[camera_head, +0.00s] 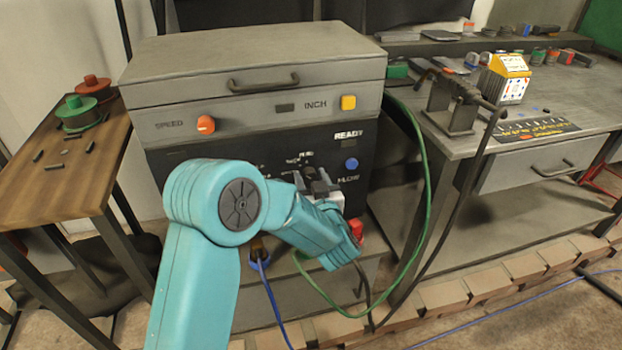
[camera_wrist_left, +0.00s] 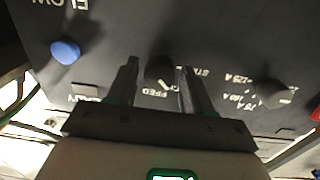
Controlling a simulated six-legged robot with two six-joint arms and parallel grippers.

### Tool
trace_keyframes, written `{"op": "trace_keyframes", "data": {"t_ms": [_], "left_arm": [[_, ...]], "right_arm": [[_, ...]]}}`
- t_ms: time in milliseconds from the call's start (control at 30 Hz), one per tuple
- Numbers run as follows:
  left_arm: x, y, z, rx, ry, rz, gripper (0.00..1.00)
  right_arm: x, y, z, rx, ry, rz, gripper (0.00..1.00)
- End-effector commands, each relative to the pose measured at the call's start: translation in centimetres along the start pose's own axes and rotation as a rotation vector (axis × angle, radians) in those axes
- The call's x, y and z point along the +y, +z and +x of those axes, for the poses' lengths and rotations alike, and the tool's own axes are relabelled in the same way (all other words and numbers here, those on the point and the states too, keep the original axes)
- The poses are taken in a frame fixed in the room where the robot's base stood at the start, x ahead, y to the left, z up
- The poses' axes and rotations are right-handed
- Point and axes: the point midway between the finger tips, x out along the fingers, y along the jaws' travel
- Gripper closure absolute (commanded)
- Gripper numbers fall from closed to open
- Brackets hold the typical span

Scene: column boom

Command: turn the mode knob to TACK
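The dark front panel (camera_head: 215,162) of the grey machine carries the controls. In the left wrist view, which is upside down, a black round knob (camera_wrist_left: 160,69) with a white mark on its lower edge sits between my fingers. "FEED" reads just below it, and a label starting "STA" lies to its right. I cannot read TACK. My left gripper (camera_wrist_left: 157,72) is open around the knob, with a gap seen on each side; contact is not visible. In the head view my left gripper (camera_head: 316,178) is at the panel and hides most of the knob. My right gripper is out of view.
A second black knob (camera_wrist_left: 272,94) with ampere labels is to the right in the wrist view. A blue button (camera_head: 351,163), an orange speed knob (camera_head: 206,124) and a yellow button (camera_head: 348,102) are nearby. A green cable (camera_head: 424,170) hangs at the machine's right side.

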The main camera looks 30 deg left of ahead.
Motion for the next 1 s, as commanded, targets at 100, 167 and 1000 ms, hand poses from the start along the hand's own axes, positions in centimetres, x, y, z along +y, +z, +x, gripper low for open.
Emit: {"op": "trace_keyframes", "data": {"t_ms": [100, 167, 1000], "left_arm": [[0.0, -0.1, 0.0, 0.001, 0.0, -0.001, 0.39], [0.0, -0.1, 0.0, 0.002, 0.0, -0.002, 0.39], [0.1, -0.1, -14.4, 0.002, 0.005, 0.0, 0.39]], "right_arm": [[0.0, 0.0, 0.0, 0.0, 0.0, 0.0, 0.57], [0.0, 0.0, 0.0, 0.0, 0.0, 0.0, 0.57], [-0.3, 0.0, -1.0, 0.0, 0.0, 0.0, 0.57]]}}
